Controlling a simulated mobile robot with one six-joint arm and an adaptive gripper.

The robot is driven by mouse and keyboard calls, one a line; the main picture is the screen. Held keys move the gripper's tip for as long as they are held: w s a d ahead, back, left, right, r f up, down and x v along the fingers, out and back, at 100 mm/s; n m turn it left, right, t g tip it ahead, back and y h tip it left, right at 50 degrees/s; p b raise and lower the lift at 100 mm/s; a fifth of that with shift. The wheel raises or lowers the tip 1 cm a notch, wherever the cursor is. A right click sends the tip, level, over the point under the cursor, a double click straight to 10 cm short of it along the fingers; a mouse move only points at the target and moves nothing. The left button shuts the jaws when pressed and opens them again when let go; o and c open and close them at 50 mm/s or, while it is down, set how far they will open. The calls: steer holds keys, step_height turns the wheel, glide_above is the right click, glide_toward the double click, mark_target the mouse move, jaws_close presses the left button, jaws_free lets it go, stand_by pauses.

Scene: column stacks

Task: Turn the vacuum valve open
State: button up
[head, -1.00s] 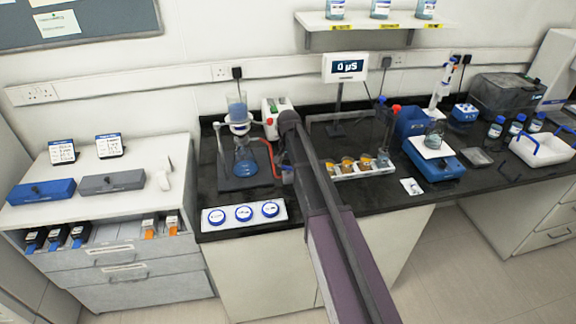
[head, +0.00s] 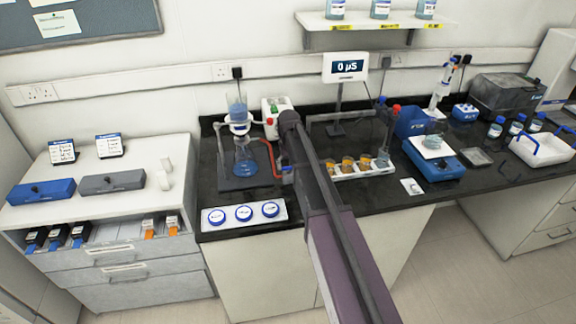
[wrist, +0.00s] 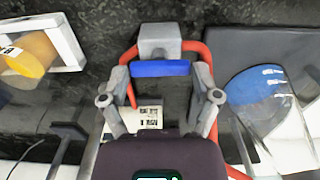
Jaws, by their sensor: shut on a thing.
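The vacuum valve's blue handle (wrist: 160,68) lies crosswise in the wrist view, in front of its grey body (wrist: 160,38). My gripper (wrist: 161,72) is shut on the blue handle, with one finger at each end of it. Red tubing (wrist: 207,62) runs from both sides of the valve body. In the head view the red tubing (head: 268,152) shows beside the filter flask (head: 245,160), which holds blue liquid. My arm covers most of the valve and gripper there.
A white pump unit (head: 274,112) stands behind my arm. The conductivity display (head: 347,68) reads 0 µS.

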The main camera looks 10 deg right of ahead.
steer(key=o, duration=1)
steer(key=shift+c, duration=0.2)
steer(key=shift+m, duration=0.5)
